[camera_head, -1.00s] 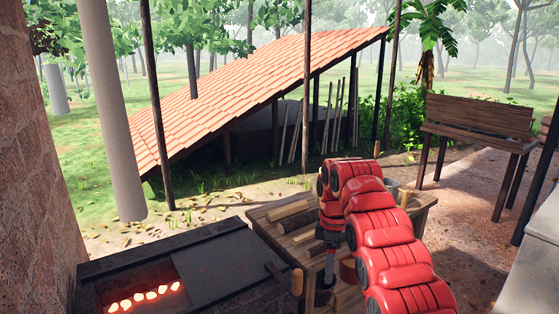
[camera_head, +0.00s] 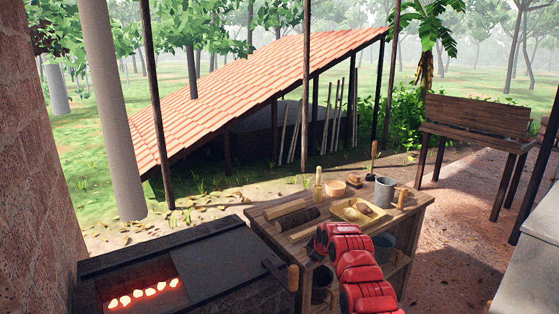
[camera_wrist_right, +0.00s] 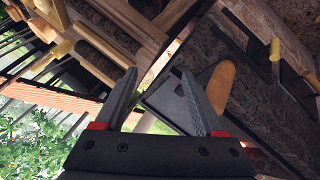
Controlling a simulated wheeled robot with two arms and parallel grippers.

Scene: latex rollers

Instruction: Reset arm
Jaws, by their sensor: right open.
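My right arm, red and segmented, reaches up from the bottom of the head view to the front of the wooden worktable (camera_head: 412,212). Its gripper is hidden or too unclear to make out there. In the right wrist view my right gripper (camera_wrist_right: 163,85) shows two spread grey fingers with nothing between them. A rounded wooden handle (camera_wrist_right: 219,86) appears behind the right finger; I cannot tell its distance. My left gripper is in neither view.
Two rollers (camera_head: 303,219), a tray (camera_head: 352,219) and a grey metal cup (camera_head: 384,190) are on the worktable. A dark firebox (camera_head: 215,263) with glowing embers (camera_head: 145,294) stands left of it. A wooden handle (camera_head: 293,278) sticks up at its edge. A bench (camera_head: 480,125) stands at right.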

